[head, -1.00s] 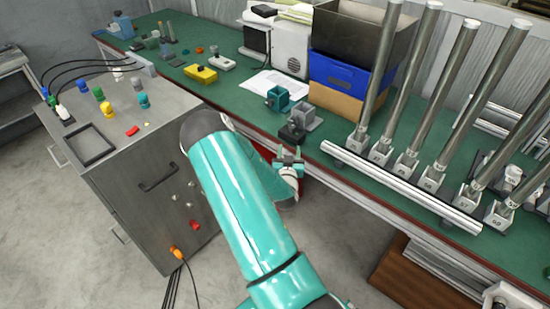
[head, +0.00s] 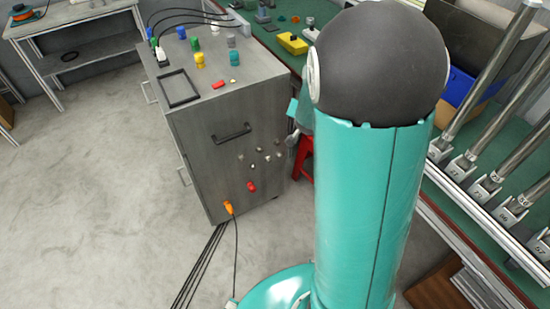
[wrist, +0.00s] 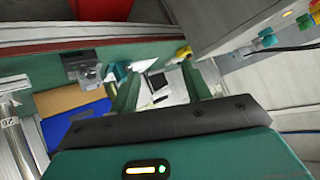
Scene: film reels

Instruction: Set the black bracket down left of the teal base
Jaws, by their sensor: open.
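In the wrist view my gripper (wrist: 160,68) is open, with nothing between its two fingers. What looks like the black bracket (wrist: 74,58) is on the green bench, left of my gripper, close against a grey bracket-like block (wrist: 86,73). A teal piece, apparently the teal base (wrist: 117,71), shows just right of the block, partly hidden by the left finger. In the head view my arm hides this part of the bench, so neither bracket nor base shows there.
The grey cabinet (head: 235,140) stands left of my arm. Steel posts (head: 490,90) stand on the bench (head: 450,205) at right. In the wrist view the blue bin (wrist: 62,125) and brown box (wrist: 60,98) lie left, white paper (wrist: 160,88) beyond the fingers.

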